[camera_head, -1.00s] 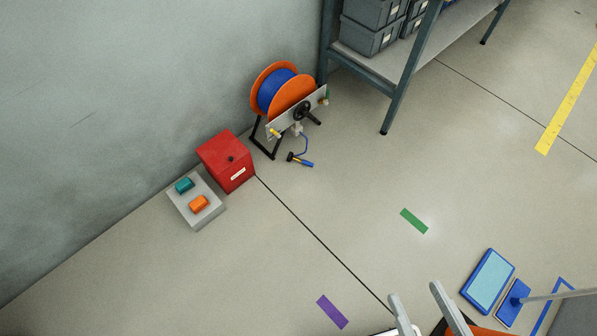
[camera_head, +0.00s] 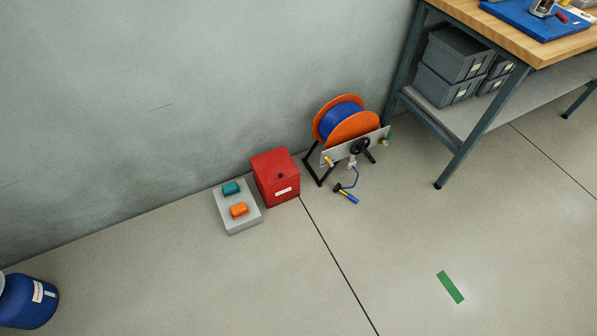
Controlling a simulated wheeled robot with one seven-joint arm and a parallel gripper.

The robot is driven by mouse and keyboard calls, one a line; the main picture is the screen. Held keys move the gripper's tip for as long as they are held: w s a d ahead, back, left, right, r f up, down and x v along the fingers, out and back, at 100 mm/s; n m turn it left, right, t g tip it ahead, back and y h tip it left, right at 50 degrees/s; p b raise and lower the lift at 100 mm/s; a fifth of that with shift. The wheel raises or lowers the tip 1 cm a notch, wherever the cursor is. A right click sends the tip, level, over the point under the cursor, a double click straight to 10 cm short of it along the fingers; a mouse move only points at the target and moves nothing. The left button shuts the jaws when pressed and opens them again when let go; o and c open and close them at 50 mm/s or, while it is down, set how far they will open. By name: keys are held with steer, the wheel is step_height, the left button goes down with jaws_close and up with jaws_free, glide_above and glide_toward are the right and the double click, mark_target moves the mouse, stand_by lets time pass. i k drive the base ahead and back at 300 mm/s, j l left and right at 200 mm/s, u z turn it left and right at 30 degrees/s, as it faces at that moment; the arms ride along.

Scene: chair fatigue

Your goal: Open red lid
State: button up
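A red box (camera_head: 279,186) stands on the floor against the grey wall, near the middle of the head view. Its red lid (camera_head: 275,162) lies flat on top and looks closed. A small dark knob (camera_head: 281,175) sits on the lid, and a white label (camera_head: 283,192) is on the front. My gripper is out of the frame.
A grey block (camera_head: 243,225) with a teal and an orange piece stands left of the box. A hose reel (camera_head: 352,130) is to its right, a workbench (camera_head: 480,112) beyond. A blue drum (camera_head: 27,302) is at lower left.

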mark_target(275, 165)
steer(key=i+j+u, duration=0.25)
steer(key=i+u, duration=0.2)
steer(key=i, duration=0.45)
steer(key=i+l+u, duration=0.1)
steer(key=i+u, duration=0.4)
steer(key=i, duration=0.4)
